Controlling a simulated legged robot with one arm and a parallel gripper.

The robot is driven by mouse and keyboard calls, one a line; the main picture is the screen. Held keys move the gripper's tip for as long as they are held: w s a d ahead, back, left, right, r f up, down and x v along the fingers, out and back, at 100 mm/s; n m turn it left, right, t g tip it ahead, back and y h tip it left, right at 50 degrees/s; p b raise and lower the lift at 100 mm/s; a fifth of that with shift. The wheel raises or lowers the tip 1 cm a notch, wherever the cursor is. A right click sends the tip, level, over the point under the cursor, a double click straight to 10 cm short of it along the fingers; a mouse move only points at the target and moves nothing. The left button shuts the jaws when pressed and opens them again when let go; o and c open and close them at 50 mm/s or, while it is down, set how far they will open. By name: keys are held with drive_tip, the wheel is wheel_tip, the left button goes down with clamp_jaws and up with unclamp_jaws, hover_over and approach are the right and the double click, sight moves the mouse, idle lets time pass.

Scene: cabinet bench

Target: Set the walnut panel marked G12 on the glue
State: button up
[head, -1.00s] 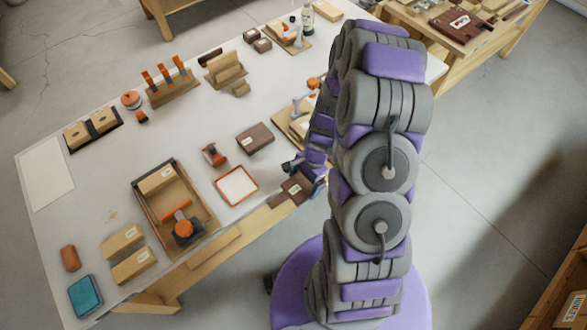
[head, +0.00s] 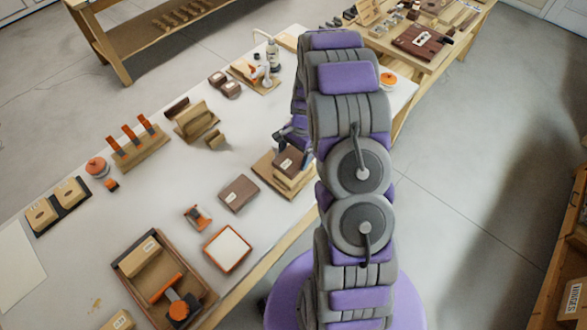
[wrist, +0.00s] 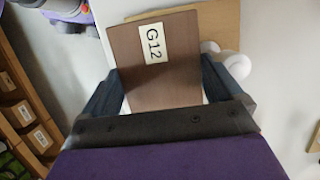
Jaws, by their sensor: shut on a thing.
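The walnut panel marked G12 (wrist: 160,82) is between the fingers of my gripper (wrist: 165,103) in the wrist view, its label facing the camera. In the head view the dark panel (head: 289,161) is over a pale wooden block (head: 291,180) on a tan board (head: 268,167) at the table's edge. I cannot tell whether the panel touches the block. My gripper (head: 285,143) is shut on the panel and partly hidden by my arm. No glue is clearly visible under the panel.
Another brown panel (head: 238,194) lies left of the board. An orange-rimmed white tray (head: 227,249) and a wooden tray (head: 206,296) are nearer the front. A block stand (head: 194,121) and a pump bottle (head: 273,57) are farther back.

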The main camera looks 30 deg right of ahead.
sight(293, 162)
drive_tip(key=shift+w+r, duration=0.2)
drive_tip(key=shift+w, duration=0.2)
drive_tip(key=shift+f+b, duration=1.1)
drive_tip(key=shift+f, duration=1.3)
drive_tip(key=shift+r+p, duration=0.1)
drive_tip(key=shift+p, duration=0.45)
drive_tip(key=shift+s+f+p, duration=0.1)
drive_tip(key=shift+f+p, duration=0.45)
idle(1.3)
drive_tip(key=o, duration=0.8)
